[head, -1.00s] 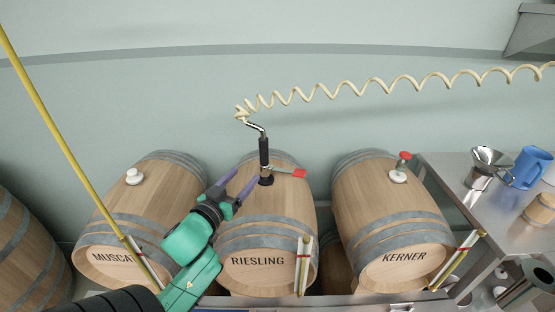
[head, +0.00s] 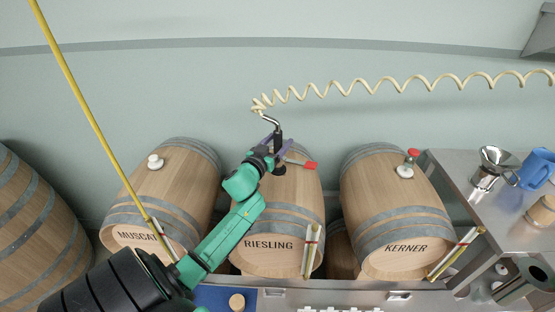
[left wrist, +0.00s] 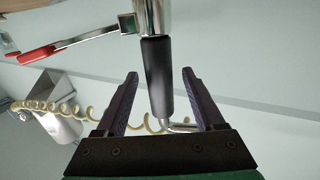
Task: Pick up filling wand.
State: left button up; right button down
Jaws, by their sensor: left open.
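The filling wand (head: 278,136) stands upright in the top of the Riesling barrel (head: 276,222). It has a black grip, a bent chrome pipe at its upper end and a red-tipped lever. My left gripper (head: 275,147) is open at the wand and partly hides it in the head view. In the left wrist view, the wand's black grip (left wrist: 158,88) lies between the two purple fingers of my left gripper (left wrist: 160,73), with a visible gap on each side. The red lever (left wrist: 38,54) points left there. My right gripper is not in view.
A coiled cream hose (head: 375,88) runs from the wand to the right. The Muscat barrel (head: 165,195) and Kerner barrel (head: 395,215) stand on either side. A steel table (head: 465,185) at right holds a funnel (head: 490,168) and a blue jug (head: 536,170).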

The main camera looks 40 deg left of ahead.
pick_arm(q)
grip_shut()
jog(key=shift+r, duration=0.1)
notch_tip(320, 180, up, 20)
dwell(0.3)
jog(key=c, duration=1.1)
grip_release()
